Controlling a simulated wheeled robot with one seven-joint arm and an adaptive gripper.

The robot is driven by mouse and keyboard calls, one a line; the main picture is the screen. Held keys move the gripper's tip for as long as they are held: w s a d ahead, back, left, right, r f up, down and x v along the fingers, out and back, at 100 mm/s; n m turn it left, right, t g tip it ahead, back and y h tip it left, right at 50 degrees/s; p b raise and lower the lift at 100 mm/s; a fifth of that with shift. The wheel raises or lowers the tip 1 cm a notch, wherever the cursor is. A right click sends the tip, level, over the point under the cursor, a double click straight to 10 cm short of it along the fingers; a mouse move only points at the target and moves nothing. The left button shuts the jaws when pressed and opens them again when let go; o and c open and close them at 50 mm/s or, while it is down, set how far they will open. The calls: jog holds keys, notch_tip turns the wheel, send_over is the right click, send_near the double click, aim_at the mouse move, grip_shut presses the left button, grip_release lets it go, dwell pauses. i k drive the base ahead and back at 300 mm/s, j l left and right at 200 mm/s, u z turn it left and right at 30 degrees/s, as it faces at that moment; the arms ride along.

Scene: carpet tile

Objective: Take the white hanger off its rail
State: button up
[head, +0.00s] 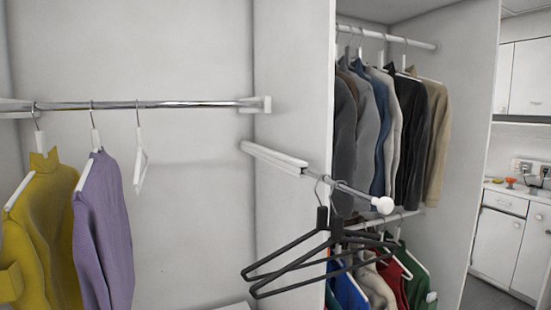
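An empty white hanger (141,166) hangs by its metal hook from the chrome rail (180,104) on the left side of the wardrobe. It is turned nearly edge-on, and nothing hangs on it. To its left, on the same rail, a purple garment (104,230) and a yellow garment (47,225) hang on white hangers of their own. The purple one is the closer neighbour, with a small gap between. My gripper is not in view.
A short rod (355,192) with a white end knob juts out from the divider, carrying dark empty hangers (318,250). Several jackets (405,130) hang in the right compartment, with more clothes below. The space right of the white hanger is clear up to the divider.

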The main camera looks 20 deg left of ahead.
aim_at(137, 185)
jog(key=k+j+u, duration=0.1)
jog(key=u, duration=1.35)
